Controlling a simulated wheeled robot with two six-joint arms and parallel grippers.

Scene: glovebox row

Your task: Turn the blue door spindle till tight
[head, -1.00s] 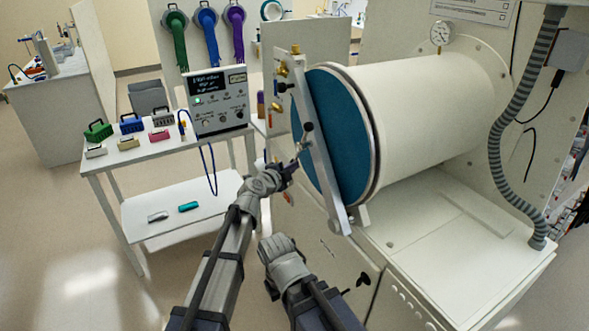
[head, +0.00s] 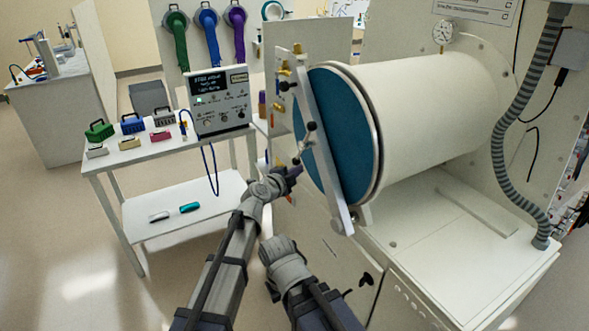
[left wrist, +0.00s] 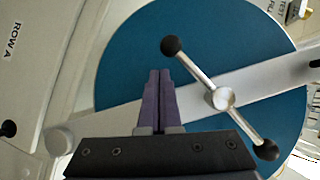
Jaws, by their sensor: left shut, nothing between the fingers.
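The door spindle is a silver cross bar with black ball ends on a round hub (left wrist: 222,98). It sits on the pale bar across the blue round door (head: 336,135). In the left wrist view the spindle bar slants from upper left to lower right; the door (left wrist: 130,75) fills the background. In the head view one ball end (head: 311,126) is up and the other low, near my left gripper (head: 295,171). My left gripper (left wrist: 159,73) is shut and empty, its fingertips left of the hub and below the upper ball, apart from the bar in the wrist view.
The door bar (head: 325,170) runs down to a clamp at the chamber's lower edge. A white cart (head: 165,150) with a control box (head: 219,100) and small coloured blocks stands left. A ribbed hose (head: 508,130) hangs right. Floor is free between cart and glovebox.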

